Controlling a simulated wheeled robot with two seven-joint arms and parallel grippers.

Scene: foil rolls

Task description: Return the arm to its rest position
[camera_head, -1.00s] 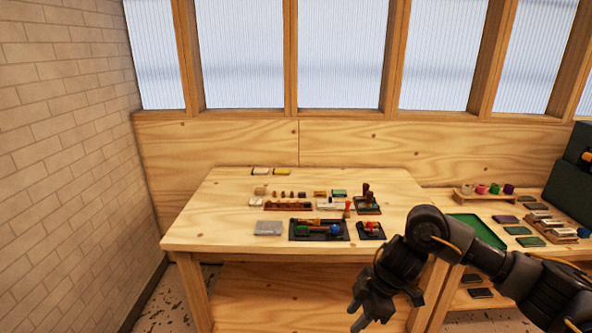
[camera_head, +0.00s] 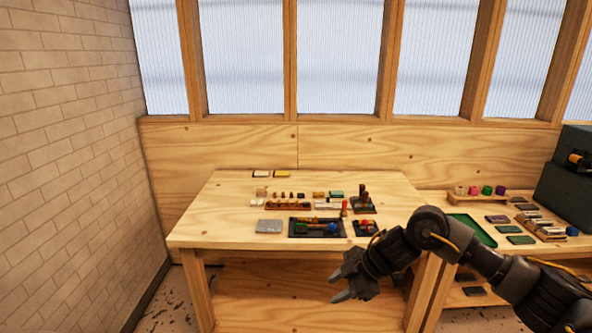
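My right arm comes in from the lower right in the head view. Its gripper (camera_head: 345,287) is in front of the wooden table's front edge, below the level of the tabletop (camera_head: 230,210). Its two fingers are spread apart with nothing visible between them, so it is open and empty. It touches nothing that I can see. My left gripper is not in the picture.
The table holds a black tray (camera_head: 299,234), a smaller dark tray (camera_head: 362,235), a grey box (camera_head: 269,226) and rows of small items. A second table at right carries a green tray (camera_head: 487,239), a roll rack (camera_head: 452,196) and a dark bin (camera_head: 566,190).

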